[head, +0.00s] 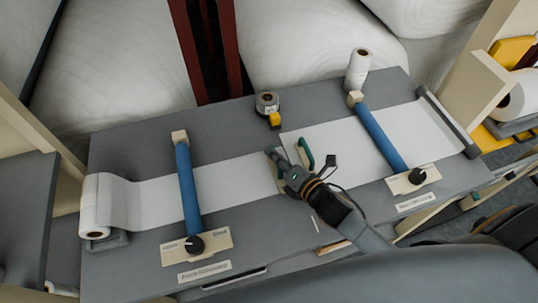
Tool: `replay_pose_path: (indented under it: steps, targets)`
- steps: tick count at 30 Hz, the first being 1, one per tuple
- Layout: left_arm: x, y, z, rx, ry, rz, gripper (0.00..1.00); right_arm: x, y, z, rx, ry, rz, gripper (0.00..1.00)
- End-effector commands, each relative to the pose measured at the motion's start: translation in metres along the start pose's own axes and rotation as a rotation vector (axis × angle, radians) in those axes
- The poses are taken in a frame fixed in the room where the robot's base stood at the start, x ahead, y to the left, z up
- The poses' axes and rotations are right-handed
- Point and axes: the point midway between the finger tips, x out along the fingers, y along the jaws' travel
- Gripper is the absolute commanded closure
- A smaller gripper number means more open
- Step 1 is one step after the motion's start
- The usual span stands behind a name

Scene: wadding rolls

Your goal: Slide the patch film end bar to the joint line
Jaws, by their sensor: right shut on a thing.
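The patch film (155,192) runs as a white strip from the roll (92,220) at the left to the middle of the table. Its end bar (281,186) shows as a narrow light piece at the strip's right end, mostly hidden under my right gripper (275,162). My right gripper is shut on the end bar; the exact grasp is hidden. The joint line cannot be made out clearly. My left gripper is not in view.
Blue bars (187,190) and (382,138) with black knobs cross the two sheets. A small roll with a yellow part (268,105) and a white upright roll (357,70) stand at the back. Large white rolls (110,75) lie behind the grey table (130,270).

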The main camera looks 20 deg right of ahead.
Motion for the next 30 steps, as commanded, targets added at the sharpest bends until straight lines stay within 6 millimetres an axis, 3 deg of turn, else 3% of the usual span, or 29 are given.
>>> replay_pose_path:
  steps: [5,6,8,19,23,30]
  targets:
    - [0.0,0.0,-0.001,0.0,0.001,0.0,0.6,0.0,-0.002,0.003,-0.005,-0.006,-0.005,1.0]
    - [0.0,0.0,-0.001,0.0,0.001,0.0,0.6,0.0,-0.002,0.003,-0.005,-0.006,-0.005,0.86]
    - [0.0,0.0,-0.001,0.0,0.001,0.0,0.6,0.0,-0.002,0.004,-0.005,-0.006,-0.006,0.78]
    - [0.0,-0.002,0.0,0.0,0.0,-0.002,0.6,-0.005,-0.001,0.001,-0.003,-0.003,-0.004,0.78]
    - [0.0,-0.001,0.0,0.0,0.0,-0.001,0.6,-0.023,-0.002,0.001,-0.002,-0.001,-0.005,0.78]
    - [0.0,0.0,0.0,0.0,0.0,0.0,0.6,-0.074,-0.003,0.001,-0.001,-0.001,-0.007,0.78]
